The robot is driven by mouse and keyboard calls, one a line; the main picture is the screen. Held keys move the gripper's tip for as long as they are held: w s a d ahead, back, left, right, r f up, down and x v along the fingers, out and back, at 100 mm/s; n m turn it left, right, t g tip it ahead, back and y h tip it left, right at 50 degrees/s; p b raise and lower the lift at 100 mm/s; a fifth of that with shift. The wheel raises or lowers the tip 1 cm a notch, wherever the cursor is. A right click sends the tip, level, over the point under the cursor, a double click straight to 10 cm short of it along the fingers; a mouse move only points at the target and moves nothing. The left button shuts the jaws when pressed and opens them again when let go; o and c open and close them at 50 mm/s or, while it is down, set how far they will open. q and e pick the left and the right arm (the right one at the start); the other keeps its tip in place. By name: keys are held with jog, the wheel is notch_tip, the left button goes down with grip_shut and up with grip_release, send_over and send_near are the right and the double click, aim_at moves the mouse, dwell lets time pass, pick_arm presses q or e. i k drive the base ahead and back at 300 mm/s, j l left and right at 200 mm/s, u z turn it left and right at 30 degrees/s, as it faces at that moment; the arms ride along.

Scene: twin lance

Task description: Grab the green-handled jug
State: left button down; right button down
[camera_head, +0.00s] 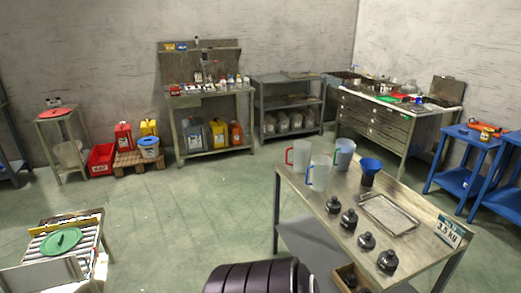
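Several measuring jugs stand upright on the steel-topped table (405,178) at the right. A pale jug with a red handle (301,155) stands at the table's left back corner. A pale jug with a blue handle (320,173) stands just in front and to the right of it. A third jug (344,156), bluish, also with a blue-looking handle, stands behind them to the right. I cannot make out a green handle on any jug at this size. Neither of my grippers is in view.
A dark blue funnel (369,171), a metal tray (388,214) and several dark lidded pots (366,241) share the table. A dark ribbed rounded shape (258,277) fills the bottom middle. Open green floor (190,205) lies left of the table.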

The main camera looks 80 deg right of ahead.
aim_at(344, 148)
jog(key=z, duration=3.4)
jog(key=i+j+z, duration=0.1)
jog(key=i+j, duration=0.3)
